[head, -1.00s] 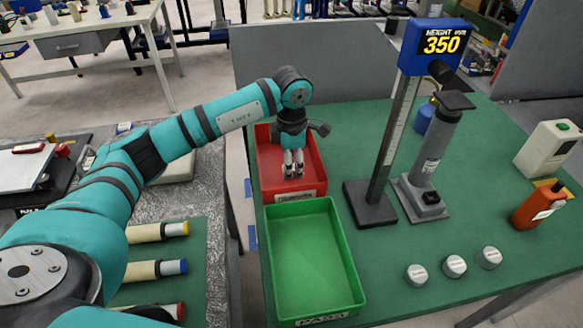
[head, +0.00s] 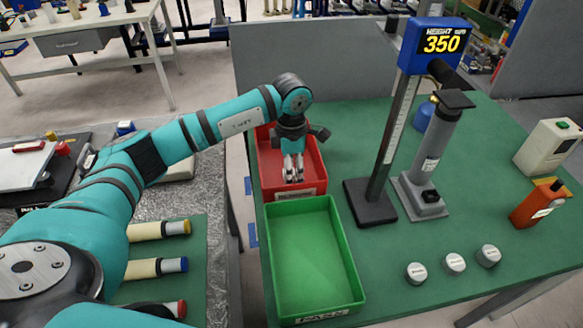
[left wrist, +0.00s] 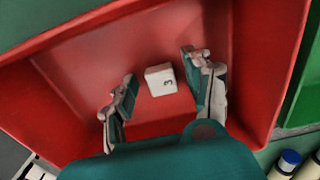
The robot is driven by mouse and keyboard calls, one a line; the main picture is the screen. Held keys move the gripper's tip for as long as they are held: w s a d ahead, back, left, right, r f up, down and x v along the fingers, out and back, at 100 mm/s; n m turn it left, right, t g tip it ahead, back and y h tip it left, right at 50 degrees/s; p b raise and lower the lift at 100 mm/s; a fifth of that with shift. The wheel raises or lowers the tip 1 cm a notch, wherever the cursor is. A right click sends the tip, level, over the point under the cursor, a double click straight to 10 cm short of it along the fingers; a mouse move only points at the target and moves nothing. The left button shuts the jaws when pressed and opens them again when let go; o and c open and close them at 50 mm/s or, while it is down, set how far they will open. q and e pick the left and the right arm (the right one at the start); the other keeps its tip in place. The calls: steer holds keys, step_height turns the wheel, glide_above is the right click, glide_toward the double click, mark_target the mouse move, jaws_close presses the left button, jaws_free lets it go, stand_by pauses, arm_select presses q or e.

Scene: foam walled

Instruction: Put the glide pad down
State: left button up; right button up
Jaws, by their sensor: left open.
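My left gripper (head: 293,180) reaches down into the red bin (head: 308,192) on the green table. In the left wrist view its two fingers (left wrist: 160,66) are spread apart. A small white block marked "3", seemingly the glide pad (left wrist: 161,79), lies in the red bin (left wrist: 60,75) between the fingers. Gaps show between the pad and both fingers. The pad cannot be made out in the head view, where the gripper and bin wall are in the way. My right gripper is not in view.
An empty green bin (head: 352,280) adjoins the red one on the near side. A height gauge (head: 370,205) reading 350 and a grey stand (head: 425,205) are to the right. Three round white-topped pieces (head: 455,263), an orange bottle (head: 538,204) and a cream container (head: 547,147) stand farther right.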

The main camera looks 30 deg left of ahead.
arm_select(q)
step_height(320, 180, up, 12)
steer(key=b, duration=0.2)
steer(key=shift+r, duration=0.1)
